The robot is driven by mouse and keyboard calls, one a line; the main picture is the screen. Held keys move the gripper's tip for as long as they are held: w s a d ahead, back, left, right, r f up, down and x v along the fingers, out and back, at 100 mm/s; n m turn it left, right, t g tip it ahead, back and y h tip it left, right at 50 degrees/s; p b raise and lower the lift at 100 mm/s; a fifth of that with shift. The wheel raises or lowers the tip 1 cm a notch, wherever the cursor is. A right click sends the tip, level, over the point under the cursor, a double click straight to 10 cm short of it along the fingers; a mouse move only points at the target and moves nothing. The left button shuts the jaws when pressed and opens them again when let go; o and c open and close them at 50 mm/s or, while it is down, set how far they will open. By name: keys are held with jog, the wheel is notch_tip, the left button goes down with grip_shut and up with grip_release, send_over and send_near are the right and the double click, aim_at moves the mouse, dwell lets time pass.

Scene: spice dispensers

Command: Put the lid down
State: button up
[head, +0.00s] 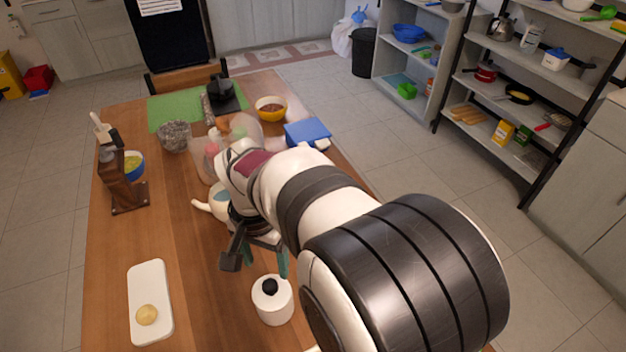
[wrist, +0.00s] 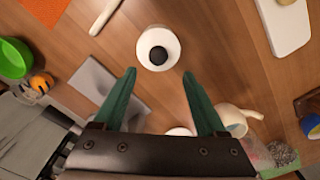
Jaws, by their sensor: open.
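A white round jar (head: 273,304) stands on the wooden table at the front, topped by a white lid with a black knob (head: 270,287). In the wrist view the lid's black knob (wrist: 158,54) shows from above, just beyond my fingertips. My gripper (head: 266,258) is open, and its teal fingers are apart and empty in the wrist view (wrist: 158,74). The gripper is beside and above the jar, not touching the lid as far as I can see. A white pot with a spout (head: 203,205) is partly hidden behind my arm; it also shows in the wrist view (wrist: 235,118).
A white board (head: 150,285) with a round yellowish item lies at the front left. A wooden stand (head: 128,185), a grey speckled bowl (head: 174,137), a yellow bowl (head: 270,108) and a blue box (head: 307,131) stand farther back. Table between board and jar is clear.

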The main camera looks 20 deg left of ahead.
aim_at(270, 284)
jog(key=f, duration=0.6)
jog(key=shift+s+d+f, duration=0.15)
jog(key=shift+s+f, duration=0.05)
jog(key=shift+s, duration=0.15)
grip_shut()
